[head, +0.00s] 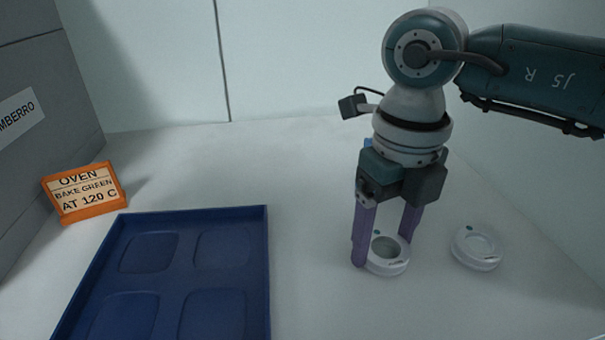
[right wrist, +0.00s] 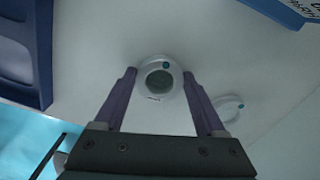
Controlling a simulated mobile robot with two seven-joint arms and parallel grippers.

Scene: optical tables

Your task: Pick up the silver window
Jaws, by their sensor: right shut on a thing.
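A round silver-white window (head: 387,268) with a raised rim and a dark grey centre is between the purple fingers of my right gripper (head: 385,250). The fingers are shut on its two sides near the fingertips. It is flat, at or just above the white table; I cannot tell whether it touches. It also shows in the right wrist view (right wrist: 160,98), with a small teal dot on its rim. A second round whitish piece (head: 476,262) with a paler centre lies on the table to the right, apart from the gripper. My left gripper is not in view.
A dark blue tray (head: 263,275) with several shallow, empty square recesses lies at the left. An orange-framed sign (head: 85,192) reading "OVEN BAKE GREEN AT 120 C" stands beside a grey box (head: 40,110). The table between sign and gripper is clear.

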